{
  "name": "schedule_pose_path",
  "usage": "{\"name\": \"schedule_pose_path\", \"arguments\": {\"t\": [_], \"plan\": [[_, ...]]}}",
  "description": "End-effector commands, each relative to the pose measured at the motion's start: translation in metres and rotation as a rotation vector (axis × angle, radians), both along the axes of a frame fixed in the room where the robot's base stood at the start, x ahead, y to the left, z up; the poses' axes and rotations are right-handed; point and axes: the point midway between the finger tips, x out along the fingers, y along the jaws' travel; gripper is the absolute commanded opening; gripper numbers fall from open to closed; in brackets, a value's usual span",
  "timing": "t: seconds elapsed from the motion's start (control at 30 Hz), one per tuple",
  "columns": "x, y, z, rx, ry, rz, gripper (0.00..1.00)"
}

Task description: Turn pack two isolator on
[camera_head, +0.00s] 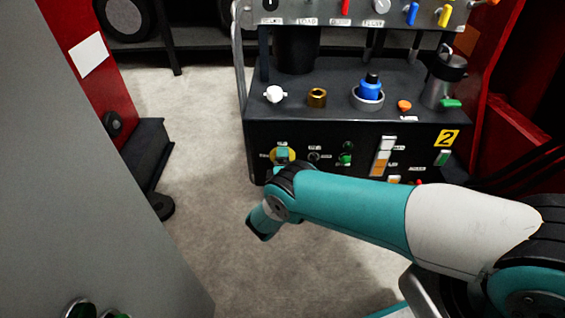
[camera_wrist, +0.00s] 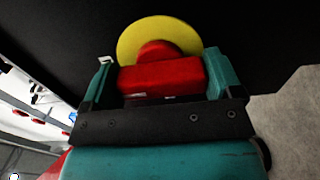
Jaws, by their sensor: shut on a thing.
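The pack two isolator is a red handle (camera_wrist: 160,76) on a round yellow plate (camera_wrist: 135,38), set in a black panel. In the wrist view my gripper (camera_wrist: 162,80) has one teal finger on each side of the red handle and is shut on it. The handle's bar spans the room between the fingers. In the head view the yellow plate (camera_head: 293,153) shows at the lower left of the black panel, and my gripper (camera_head: 282,156) covers the handle. The isolator's small markings are too small to read.
The black cabinet (camera_head: 335,132) carries a yellow "2" label (camera_head: 446,138), small knobs and an indicator column (camera_head: 381,156). On its top stand a blue-capped item (camera_head: 370,88), a brass nut (camera_head: 317,97) and a flask (camera_head: 443,80). The floor (camera_head: 195,120) to the left is clear.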

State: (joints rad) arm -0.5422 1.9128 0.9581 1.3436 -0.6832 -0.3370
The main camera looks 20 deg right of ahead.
Motion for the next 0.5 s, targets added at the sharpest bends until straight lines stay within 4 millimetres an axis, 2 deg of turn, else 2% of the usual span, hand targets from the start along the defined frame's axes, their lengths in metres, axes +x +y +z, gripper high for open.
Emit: {"name": "schedule_pose_path", "arguments": {"t": [0.23, 0.27, 0.3, 0.5], "plan": [[-0.0009, 0.0001, -0.0016, 0.003, 0.002, 0.001, 0.61], [-0.0009, 0.0001, -0.0015, 0.003, 0.002, 0.001, 0.92], [-0.0009, 0.0001, -0.0015, 0.002, 0.003, 0.001, 1.0], [-0.0007, 0.0002, -0.0007, 0.002, 0.002, 0.001, 1.0]]}}
